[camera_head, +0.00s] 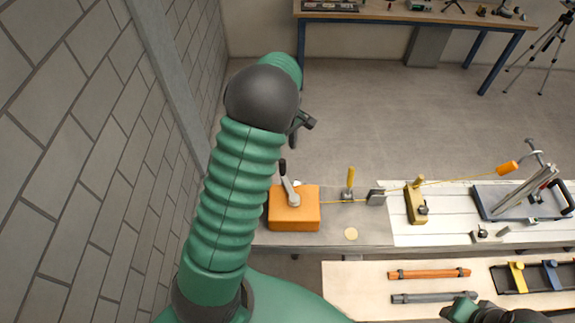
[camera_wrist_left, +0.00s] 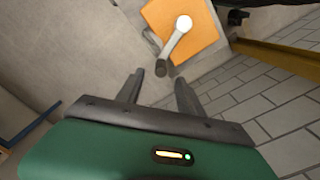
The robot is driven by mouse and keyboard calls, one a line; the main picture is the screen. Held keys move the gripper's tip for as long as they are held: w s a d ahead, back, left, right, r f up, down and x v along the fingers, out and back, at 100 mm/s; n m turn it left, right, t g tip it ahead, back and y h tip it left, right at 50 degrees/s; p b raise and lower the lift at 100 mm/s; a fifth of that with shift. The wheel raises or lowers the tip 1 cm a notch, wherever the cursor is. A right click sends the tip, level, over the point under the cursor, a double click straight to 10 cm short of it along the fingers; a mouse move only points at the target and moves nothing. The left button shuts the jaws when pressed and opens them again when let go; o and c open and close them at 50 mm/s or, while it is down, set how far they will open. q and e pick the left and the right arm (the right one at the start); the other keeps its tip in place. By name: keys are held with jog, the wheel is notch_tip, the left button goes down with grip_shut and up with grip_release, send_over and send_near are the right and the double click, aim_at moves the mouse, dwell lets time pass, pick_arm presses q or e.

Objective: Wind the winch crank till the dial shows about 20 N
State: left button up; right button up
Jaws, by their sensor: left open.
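The winch is an orange box (camera_head: 294,212) at the left end of the bench, with a grey crank arm (camera_head: 290,192) on top and a dark handle (camera_head: 283,167). In the left wrist view the crank arm (camera_wrist_left: 174,43) runs from a pale hub to the dark handle (camera_wrist_left: 161,68). My left gripper (camera_wrist_left: 159,82) is open and empty, its fingertips just short of the handle and on either side of it. In the head view the gripper (camera_head: 301,124) shows small beside my green arm. No dial reading can be made out. My right gripper's fingers cannot be made out.
A yellow cord (camera_head: 460,180) runs right from the winch past a yellow-topped post (camera_head: 349,184) and a brass block (camera_head: 415,204) towards a tilted frame (camera_head: 525,195). A tan disc (camera_head: 351,234) lies on the bench. Orange and grey bars (camera_head: 430,273) lie in front. A brick wall stands left.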

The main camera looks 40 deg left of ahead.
aim_at(284, 162)
pick_arm(q)
notch_tip(284, 162, down, 7)
jog(key=shift+s+a+r+p, duration=0.1)
jog(key=shift+a+p, duration=0.05)
jog(key=shift+p, duration=0.75)
jog(key=f, duration=0.2)
jog(key=a+f, duration=0.1)
jog(key=f, duration=0.1)
jog(key=f+p, duration=0.1)
jog(key=shift+a+f, duration=0.4)
jog(key=shift+d, duration=0.1)
jog(key=shift+d+r, duration=0.15)
jog(key=shift+d, duration=0.55)
jog(key=shift+c, duration=1.1)
jog(key=shift+d+r, duration=0.1)
jog(key=shift+d, duration=0.05)
jog(key=c, duration=0.5)
jog(key=shift+c, duration=1.1)
jog(key=shift+a, duration=0.35)
grip_shut()
pick_arm(e)
jog(key=v, duration=0.3)
jog(key=shift+w+r, duration=0.2)
jog(key=shift+r, duration=0.1)
